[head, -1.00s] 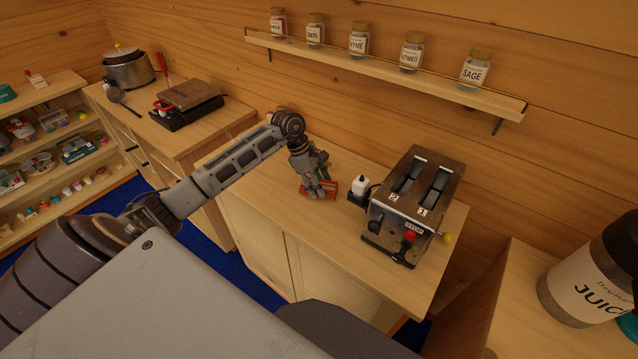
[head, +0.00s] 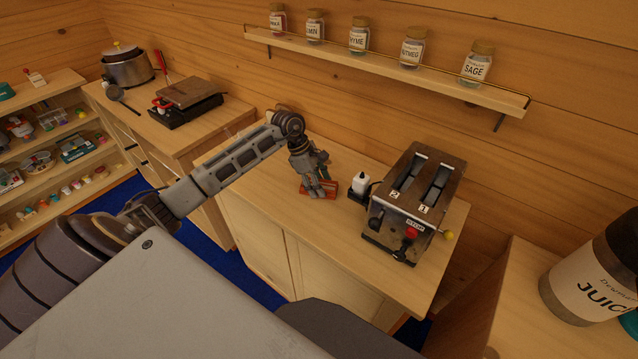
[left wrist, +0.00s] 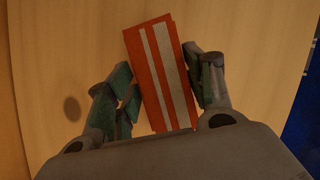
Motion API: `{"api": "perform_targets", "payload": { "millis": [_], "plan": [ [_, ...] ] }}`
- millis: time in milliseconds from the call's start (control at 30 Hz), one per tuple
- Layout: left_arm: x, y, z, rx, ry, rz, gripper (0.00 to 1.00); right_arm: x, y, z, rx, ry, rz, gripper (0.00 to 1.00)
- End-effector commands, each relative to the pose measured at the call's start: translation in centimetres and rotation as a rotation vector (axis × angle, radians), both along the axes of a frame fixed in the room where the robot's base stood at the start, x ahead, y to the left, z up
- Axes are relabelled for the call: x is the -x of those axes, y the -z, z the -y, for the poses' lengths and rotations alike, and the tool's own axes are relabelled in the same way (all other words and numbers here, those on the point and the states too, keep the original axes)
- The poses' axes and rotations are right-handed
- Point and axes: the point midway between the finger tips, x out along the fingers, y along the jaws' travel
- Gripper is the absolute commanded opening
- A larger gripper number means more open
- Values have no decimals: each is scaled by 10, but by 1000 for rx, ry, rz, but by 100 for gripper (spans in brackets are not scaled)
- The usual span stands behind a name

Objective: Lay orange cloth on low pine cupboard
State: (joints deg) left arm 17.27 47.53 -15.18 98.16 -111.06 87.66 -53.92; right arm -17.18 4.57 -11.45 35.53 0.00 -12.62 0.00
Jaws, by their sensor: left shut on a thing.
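The orange cloth (left wrist: 160,75) is a folded rectangle with pale stripes. In the head view the cloth (head: 331,186) shows at the low pine cupboard's top (head: 270,200), left of the toaster. My left gripper (head: 322,192) points down at it from above. In the left wrist view the gripper (left wrist: 165,90) has a finger on each side of the cloth and is shut on it. I cannot tell whether the cloth touches the wood or is just above it. My right gripper is not in view.
A spice shelf (head: 390,75) hangs on the wall above. The cupboard top is bare left of and in front of the cloth.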

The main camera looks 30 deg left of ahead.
Motion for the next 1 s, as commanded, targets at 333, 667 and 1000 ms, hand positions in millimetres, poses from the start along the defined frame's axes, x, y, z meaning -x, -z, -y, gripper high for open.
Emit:
{"api": "perform_targets", "payload": {
  "millis": [333, 667, 1000],
  "plan": [
    [0, 1, 0, 0, 0, 1, 78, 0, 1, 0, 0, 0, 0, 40],
    [0, 0, -1, 0, 0, 1, 78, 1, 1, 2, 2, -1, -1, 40],
    [2, -20, -9, -2, -1, 2, 78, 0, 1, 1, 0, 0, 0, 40]
  ]
}}
